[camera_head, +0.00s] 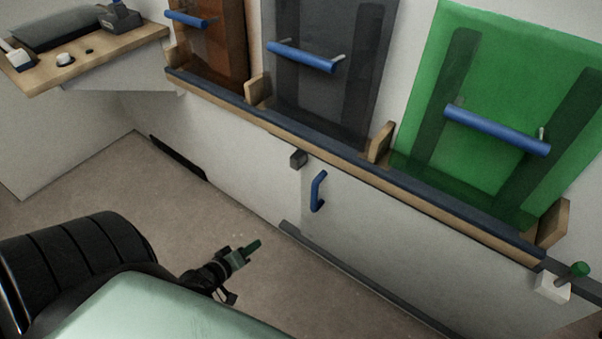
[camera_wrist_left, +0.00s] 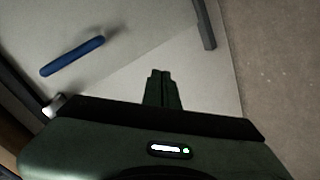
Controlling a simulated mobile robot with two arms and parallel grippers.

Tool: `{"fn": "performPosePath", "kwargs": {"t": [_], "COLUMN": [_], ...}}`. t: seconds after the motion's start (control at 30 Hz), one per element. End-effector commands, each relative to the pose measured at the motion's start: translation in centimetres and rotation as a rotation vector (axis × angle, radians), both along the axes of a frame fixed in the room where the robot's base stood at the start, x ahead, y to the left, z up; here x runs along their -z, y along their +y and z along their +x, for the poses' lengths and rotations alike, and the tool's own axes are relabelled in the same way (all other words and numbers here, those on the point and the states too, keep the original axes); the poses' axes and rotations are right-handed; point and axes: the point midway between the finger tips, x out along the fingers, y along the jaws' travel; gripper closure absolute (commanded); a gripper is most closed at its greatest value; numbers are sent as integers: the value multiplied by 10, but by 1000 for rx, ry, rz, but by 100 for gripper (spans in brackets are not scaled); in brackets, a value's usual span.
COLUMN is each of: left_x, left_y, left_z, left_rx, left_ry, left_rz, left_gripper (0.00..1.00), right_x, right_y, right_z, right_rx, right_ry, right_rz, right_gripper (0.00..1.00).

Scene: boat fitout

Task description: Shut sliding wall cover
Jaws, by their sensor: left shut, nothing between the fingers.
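The wall cover (camera_head: 385,235) is a pale grey panel low on the wall, under the long shelf. Its upright blue handle (camera_head: 318,190) is near its left edge. In the left wrist view the blue handle (camera_wrist_left: 72,56) lies at the upper left, on the pale panel. A dark bottom rail (camera_head: 360,278) runs along the floor below the cover. My left gripper (camera_head: 253,245) is shut and empty, over the floor to the lower left of the handle and apart from it. Its closed fingers show in the wrist view (camera_wrist_left: 161,88). My right gripper is not in view.
A small dark block (camera_head: 298,158) sits under the shelf (camera_head: 340,152), above and left of the handle. Orange, grey and green panels with blue bars stand above the shelf. Open floor (camera_head: 190,215) lies left.

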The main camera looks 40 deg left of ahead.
Motion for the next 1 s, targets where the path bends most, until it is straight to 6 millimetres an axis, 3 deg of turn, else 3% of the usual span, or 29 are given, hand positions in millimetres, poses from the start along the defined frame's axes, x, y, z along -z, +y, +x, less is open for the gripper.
{"fn": "performPosePath", "kwargs": {"t": [0.1, 0.2, 0.4, 0.53, 0.67, 1.0], "left_x": [-33, -69, -116, -127, -128, -127], "left_y": [7, 5, -3, -5, -5, -8], "left_z": [33, 51, 66, 70, 81, 136], "left_rx": [-45, -56, -50, -47, -48, -48], "left_ry": [-189, -314, -445, -468, -471, -470], "left_rz": [-191, -354, -571, -614, -616, -612], "left_gripper": [100, 100, 100, 100, 100, 100], "right_x": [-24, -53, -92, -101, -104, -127], "right_y": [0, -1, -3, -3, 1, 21], "right_z": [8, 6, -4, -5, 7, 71], "right_rx": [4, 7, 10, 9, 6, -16], "right_ry": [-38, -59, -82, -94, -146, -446], "right_rz": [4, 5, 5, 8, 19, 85], "right_gripper": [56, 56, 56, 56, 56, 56]}}
